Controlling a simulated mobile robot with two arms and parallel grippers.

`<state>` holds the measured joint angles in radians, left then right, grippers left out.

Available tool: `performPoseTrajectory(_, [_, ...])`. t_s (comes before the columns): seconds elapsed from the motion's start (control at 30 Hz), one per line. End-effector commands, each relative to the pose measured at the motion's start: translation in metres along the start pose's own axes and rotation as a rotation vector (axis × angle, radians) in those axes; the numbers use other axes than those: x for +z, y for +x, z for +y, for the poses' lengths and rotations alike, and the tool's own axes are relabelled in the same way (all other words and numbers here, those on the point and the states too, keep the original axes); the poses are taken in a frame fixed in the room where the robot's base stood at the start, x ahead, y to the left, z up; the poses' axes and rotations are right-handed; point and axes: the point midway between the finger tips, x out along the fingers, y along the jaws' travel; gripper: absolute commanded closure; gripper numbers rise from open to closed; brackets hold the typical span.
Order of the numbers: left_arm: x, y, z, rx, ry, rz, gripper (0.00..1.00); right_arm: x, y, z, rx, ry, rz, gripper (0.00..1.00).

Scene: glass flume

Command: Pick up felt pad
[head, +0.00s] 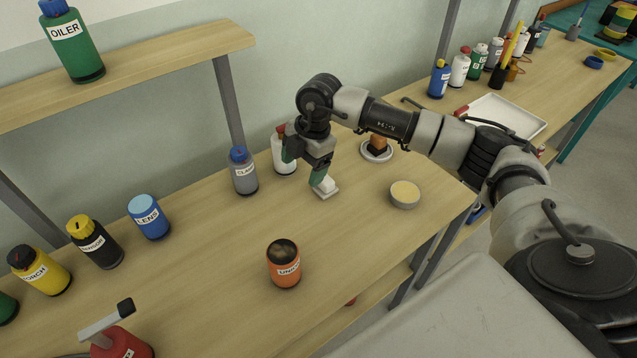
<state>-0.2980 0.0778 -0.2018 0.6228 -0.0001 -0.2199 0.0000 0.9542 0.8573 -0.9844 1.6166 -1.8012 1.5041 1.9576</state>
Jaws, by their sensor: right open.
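A small white block on a flat white base, which looks like the felt pad (328,190), lies on the wooden bench. My right gripper (304,169) is above and to the left of it, pointing down with its green-tipped fingers apart. One fingertip is close in front of the white block and hides part of it. I cannot tell whether it touches. Nothing is seen held between the fingers. My left gripper is not in view.
A white bottle (283,155) and a grey bottle (243,174) stand just behind the gripper. A round dish (405,194), a saucer with an orange-black block (377,144) and an orange can (283,265) stand around. The bench between can and pad is clear.

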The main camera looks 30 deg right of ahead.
Motion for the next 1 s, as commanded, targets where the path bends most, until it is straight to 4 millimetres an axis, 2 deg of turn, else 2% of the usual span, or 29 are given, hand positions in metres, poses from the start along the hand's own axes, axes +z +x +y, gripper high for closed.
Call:
performPoseTrajectory(0.03, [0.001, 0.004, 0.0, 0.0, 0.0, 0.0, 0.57, 0.021, -0.007, -0.002, -0.026, 0.052, -0.077, 0.22])
performPoseTrajectory(0.1, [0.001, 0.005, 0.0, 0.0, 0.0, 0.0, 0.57, 0.04, -0.015, -0.006, -0.057, 0.11, -0.154, 0.22])
performPoseTrajectory(0.2, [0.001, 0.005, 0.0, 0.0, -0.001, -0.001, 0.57, 0.053, -0.017, -0.011, -0.082, 0.155, -0.21, 0.22])
performPoseTrajectory(0.5, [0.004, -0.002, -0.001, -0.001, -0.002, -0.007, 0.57, 0.064, 0.024, -0.016, -0.086, 0.163, -0.219, 0.22])
performPoseTrajectory(0.73, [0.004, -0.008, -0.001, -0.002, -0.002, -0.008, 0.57, 0.067, 0.041, -0.02, -0.088, 0.16, -0.217, 0.22])
performPoseTrajectory(1.0, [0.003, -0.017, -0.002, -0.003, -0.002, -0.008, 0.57, 0.075, 0.077, -0.027, -0.085, 0.161, -0.216, 0.22])
